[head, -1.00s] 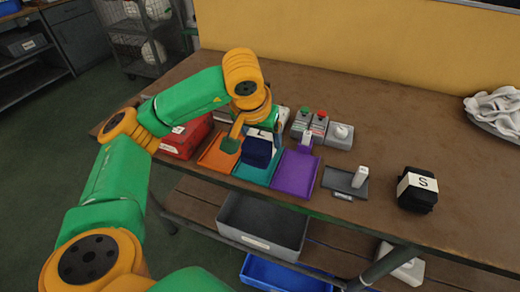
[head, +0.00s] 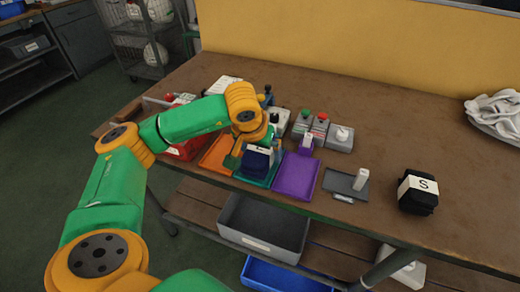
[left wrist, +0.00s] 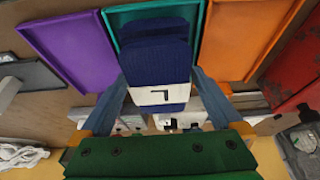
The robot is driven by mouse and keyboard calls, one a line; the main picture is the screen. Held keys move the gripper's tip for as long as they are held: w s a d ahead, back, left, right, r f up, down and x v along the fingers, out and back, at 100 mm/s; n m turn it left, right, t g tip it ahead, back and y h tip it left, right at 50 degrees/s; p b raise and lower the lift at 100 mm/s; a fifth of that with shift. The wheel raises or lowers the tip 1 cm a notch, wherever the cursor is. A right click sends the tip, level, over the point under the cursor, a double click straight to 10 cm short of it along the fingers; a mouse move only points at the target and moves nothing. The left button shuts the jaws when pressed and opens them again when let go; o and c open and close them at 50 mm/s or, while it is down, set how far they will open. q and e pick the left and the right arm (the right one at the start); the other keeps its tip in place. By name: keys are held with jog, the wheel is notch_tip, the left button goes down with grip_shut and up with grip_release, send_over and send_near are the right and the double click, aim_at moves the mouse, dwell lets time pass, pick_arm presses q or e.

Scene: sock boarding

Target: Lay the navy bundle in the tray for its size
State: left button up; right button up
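The navy bundle (head: 257,161) with a white band marked L is at the teal tray (head: 270,181), between the orange tray (head: 215,155) and the purple tray (head: 297,176). In the left wrist view the bundle (left wrist: 155,65) covers much of the teal tray (left wrist: 112,16); its underside is hidden. My left gripper (left wrist: 158,76) has one blue finger on each side of the bundle, with the tips appearing to press its sides. The head view also shows the left gripper (head: 260,149) over the bundle. My right gripper is not in view.
A black bundle marked S (head: 417,191) lies on the table at the right. Grey boxes with green and red buttons (head: 311,127) stand behind. A red case (head: 185,150) is left of the orange tray.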

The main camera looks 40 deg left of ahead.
pick_arm(q)
jog(key=shift+r, duration=0.4)
jog(key=v, duration=1.1)
jog(key=shift+s+r, duration=0.2)
jog(key=shift+r, duration=0.1)
